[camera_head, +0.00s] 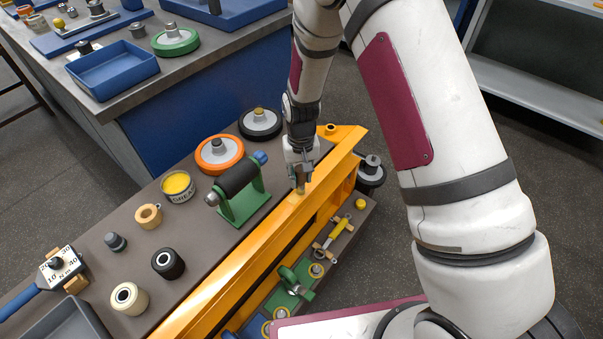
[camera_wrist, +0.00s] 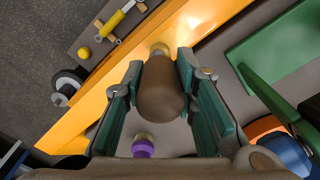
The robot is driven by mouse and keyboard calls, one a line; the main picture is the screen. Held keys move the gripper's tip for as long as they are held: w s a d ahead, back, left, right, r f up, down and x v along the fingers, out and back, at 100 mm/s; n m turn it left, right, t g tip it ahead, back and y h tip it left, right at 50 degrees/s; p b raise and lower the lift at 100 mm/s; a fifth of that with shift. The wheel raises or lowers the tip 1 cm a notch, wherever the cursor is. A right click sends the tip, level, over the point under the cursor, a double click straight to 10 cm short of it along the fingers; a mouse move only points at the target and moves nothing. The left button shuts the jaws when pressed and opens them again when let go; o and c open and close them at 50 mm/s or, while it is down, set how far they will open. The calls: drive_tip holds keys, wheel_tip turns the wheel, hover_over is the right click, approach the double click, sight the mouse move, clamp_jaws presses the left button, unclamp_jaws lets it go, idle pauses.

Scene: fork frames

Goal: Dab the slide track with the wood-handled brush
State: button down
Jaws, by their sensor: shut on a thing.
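My gripper (camera_head: 299,177) is shut on the wood-handled brush, pointing down over the far half of the yellow slide track (camera_head: 235,266). In the wrist view the brown wooden handle (camera_wrist: 161,92) sits between the two green-padded fingers. The pale bristle end (camera_wrist: 160,49) lies at or just above the track (camera_wrist: 208,21); I cannot tell whether it touches. In the head view the brush tip (camera_head: 300,191) shows just below the fingers, against the track's top face. An open grease tin (camera_head: 178,186) with yellow grease stands on the bench left of the track.
A green stand with a black roller (camera_head: 240,188) is close left of the track, with an orange-rimmed wheel (camera_head: 220,154) behind it. A yellow-handled tool (camera_head: 333,233) and a yellow ball (camera_head: 360,204) lie to the right. A blue tray (camera_head: 112,70) is on the other bench.

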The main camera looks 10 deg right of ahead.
drive_tip(key=shift+s+a, duration=0.45)
drive_tip(key=shift+w+d, duration=0.1)
drive_tip(key=shift+w+d, duration=0.5)
drive_tip(key=shift+w, duration=0.05)
idle(0.3)
drive_tip(key=shift+s+a+r, duration=0.1)
drive_tip(key=shift+s+a, duration=0.5)
drive_tip(key=shift+s, duration=0.05)
drive_tip(key=shift+w+d, duration=0.6)
drive_tip(key=shift+w, duration=0.05)
